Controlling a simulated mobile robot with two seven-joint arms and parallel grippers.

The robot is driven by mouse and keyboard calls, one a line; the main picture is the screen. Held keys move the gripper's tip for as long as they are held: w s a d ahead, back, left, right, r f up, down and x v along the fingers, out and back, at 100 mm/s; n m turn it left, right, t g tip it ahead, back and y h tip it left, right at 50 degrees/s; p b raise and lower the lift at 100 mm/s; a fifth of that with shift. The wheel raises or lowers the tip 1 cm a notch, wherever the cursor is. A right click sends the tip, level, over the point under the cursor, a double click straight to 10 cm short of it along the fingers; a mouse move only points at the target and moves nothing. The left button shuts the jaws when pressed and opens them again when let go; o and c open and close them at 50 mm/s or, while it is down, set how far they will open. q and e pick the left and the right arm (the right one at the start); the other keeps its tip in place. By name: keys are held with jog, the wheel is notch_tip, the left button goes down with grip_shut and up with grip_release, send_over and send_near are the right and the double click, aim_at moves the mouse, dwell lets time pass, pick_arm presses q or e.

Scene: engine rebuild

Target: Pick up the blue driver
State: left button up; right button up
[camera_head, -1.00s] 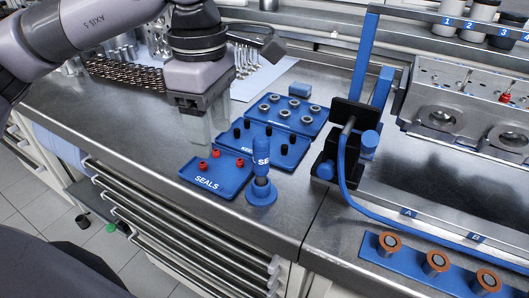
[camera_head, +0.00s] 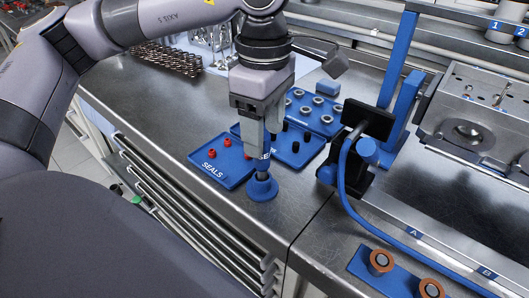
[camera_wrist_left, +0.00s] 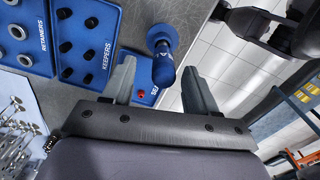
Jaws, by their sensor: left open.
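The blue driver (camera_head: 264,165) stands upright in a round blue base (camera_head: 262,188) near the front edge of the bench, beside the SEALS tray. My left gripper (camera_head: 262,140) is above it, pointing down, and hides its upper part in the head view. In the left wrist view, the driver (camera_wrist_left: 163,68) appears between the two spread fingers of the open left gripper (camera_wrist_left: 160,85), with a gap on each side. I cannot tell how far the fingertips reach down around it. My right gripper is not in view.
The blue SEALS tray (camera_head: 205,172) with red seals is close on the left. The KEEPERS tray (camera_head: 308,153) and RETAINERS tray (camera_head: 327,130) lie behind. A blue stand with a black clamp (camera_head: 368,119) and hose rises at the right. The bench edge is close in front.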

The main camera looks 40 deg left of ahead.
aim_at(262, 162)
pick_arm(q)
jog(key=shift+s+a+f, duration=0.1)
jog(key=shift+s+f, duration=0.05)
jog(key=shift+f, duration=1)
jog(key=shift+s+a+f, duration=0.1)
jog(key=shift+f, duration=1.05)
grip_shut()
